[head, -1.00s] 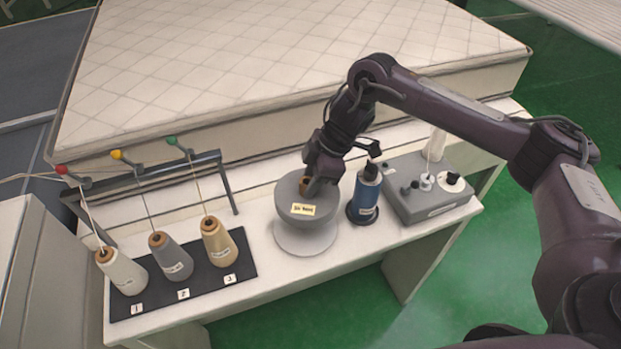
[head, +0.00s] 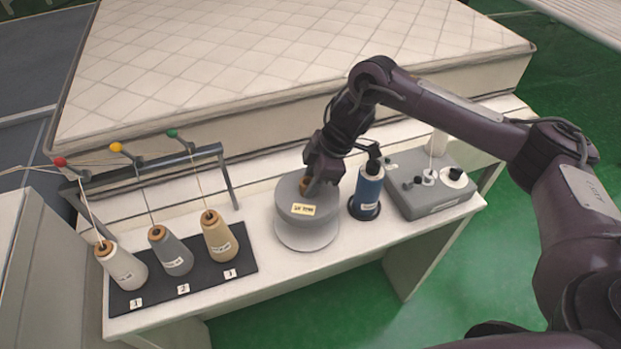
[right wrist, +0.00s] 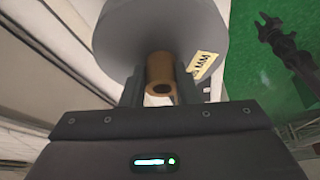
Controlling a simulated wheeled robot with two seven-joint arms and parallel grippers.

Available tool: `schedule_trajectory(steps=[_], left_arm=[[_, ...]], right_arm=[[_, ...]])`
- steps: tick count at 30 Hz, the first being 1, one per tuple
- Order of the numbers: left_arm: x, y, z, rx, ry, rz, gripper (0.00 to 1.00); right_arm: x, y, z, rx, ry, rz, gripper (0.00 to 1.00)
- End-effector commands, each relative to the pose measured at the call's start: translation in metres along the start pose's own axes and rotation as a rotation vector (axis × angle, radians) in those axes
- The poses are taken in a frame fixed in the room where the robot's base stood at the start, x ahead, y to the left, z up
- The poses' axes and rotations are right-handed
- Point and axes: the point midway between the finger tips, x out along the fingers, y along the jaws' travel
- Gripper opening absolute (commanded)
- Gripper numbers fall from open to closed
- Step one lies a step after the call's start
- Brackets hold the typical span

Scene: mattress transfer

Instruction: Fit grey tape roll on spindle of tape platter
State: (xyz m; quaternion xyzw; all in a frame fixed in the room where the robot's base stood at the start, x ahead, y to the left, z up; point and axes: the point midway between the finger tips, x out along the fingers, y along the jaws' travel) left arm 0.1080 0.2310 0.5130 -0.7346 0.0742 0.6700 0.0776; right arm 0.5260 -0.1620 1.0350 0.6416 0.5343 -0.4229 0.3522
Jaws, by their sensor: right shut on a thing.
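The grey tape roll (head: 287,193) has a brown core (head: 304,183) and a yellow label. It is over the light grey round tape platter (head: 305,240), roughly centred on it. The spindle is hidden by the roll, and I cannot tell whether the roll rests on the platter. My right gripper (head: 313,187) is shut on the roll's brown core from above. In the right wrist view the core (right wrist: 160,72) sits between the two fingers, with the grey roll (right wrist: 155,28) beyond it.
A blue spool (head: 367,190) stands close right of the platter. A grey control box (head: 430,188) is farther right. Three thread cones on a black mat (head: 205,272) are at left, under a guide rack (head: 228,185). The mattress (head: 290,60) lies behind the table.

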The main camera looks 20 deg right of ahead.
Motion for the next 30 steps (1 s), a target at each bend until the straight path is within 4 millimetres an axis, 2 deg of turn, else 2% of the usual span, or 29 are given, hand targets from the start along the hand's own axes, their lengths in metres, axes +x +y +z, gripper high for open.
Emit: schedule_trajectory(steps=[30], left_arm=[[0.014,0.0,0.001,0.0,0.0,0.0,0.36]], right_arm=[[0.024,0.001,0.015,0.007,-0.011,0.001,0.0]])
